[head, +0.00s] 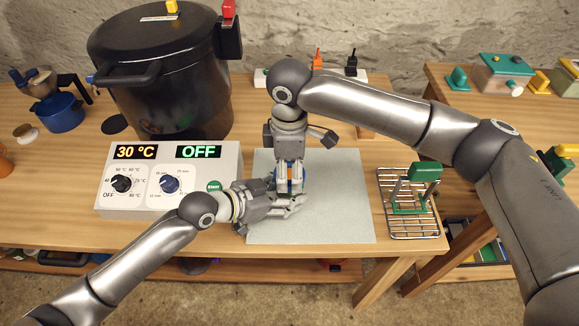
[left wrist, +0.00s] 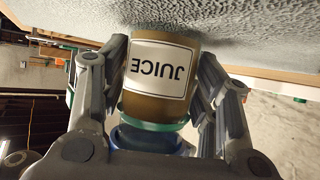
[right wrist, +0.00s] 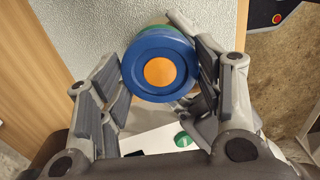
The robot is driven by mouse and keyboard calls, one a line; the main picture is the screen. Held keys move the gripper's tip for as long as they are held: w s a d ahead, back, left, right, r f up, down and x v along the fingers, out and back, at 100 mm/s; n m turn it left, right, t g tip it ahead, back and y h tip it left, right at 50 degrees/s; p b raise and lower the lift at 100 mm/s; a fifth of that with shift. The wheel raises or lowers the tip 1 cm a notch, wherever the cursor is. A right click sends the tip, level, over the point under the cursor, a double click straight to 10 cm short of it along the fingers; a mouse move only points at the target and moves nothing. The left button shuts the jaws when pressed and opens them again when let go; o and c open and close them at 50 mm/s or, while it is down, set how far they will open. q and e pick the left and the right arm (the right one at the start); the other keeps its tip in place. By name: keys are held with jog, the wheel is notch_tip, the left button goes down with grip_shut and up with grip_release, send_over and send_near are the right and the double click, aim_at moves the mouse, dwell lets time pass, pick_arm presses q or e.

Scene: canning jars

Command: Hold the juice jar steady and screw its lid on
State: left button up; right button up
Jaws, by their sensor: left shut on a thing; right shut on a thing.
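The juice jar (left wrist: 160,75) is brown with a white JUICE label and stands on the grey mat (head: 340,215). A green band (left wrist: 155,124) rings its mouth end. The blue lid (right wrist: 160,72) has an orange centre and sits over the mouth; I cannot tell how tightly it is seated. My left gripper (head: 290,204) is shut on the jar, with fingers on both sides in the left wrist view (left wrist: 160,85). My right gripper (head: 290,180) comes from above and is shut on the lid, between its fingers in the right wrist view (right wrist: 160,80). The head view mostly hides the jar.
A large black canner (head: 165,75) stands at the back left. Its white control box (head: 140,190) reads 30 °C and OFF, close to my left wrist. A wire rack (head: 410,222) with a green-handled tool (head: 424,172) stands right of the mat. The mat's right part is clear.

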jog(key=shift+f, duration=0.25)
dwell(0.3)
jog(key=shift+o, duration=0.7)
jog(key=c, duration=0.5)
jog(key=m, duration=0.4)
jog(key=shift+m, duration=0.3)
jog(key=m, duration=0.3)
jog(key=shift+m, duration=0.8)
